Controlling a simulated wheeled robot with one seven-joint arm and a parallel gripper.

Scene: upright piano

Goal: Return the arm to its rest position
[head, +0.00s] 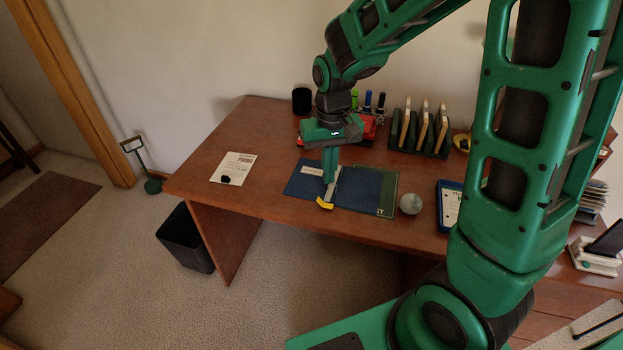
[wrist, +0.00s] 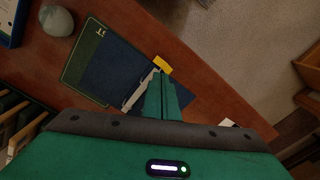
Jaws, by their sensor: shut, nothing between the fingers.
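My arm reaches over the brown desk (head: 240,130) in the head view, with the wrist bent down. My gripper (head: 329,179) points down above a dark blue folder, its fingers together and empty. In the wrist view my gripper (wrist: 160,90) also shows its fingers shut side by side. A grey tool with a yellow end (head: 325,204) lies at the fingertips. It shows just past the fingers in the wrist view (wrist: 161,64). Whether the fingers touch it, I cannot tell.
The blue folder (head: 360,187) lies on a green mat (head: 388,195). A grey ball (head: 410,204) sits to its right. A paper (head: 235,165) lies left; a dark bin (head: 184,240) stands below.

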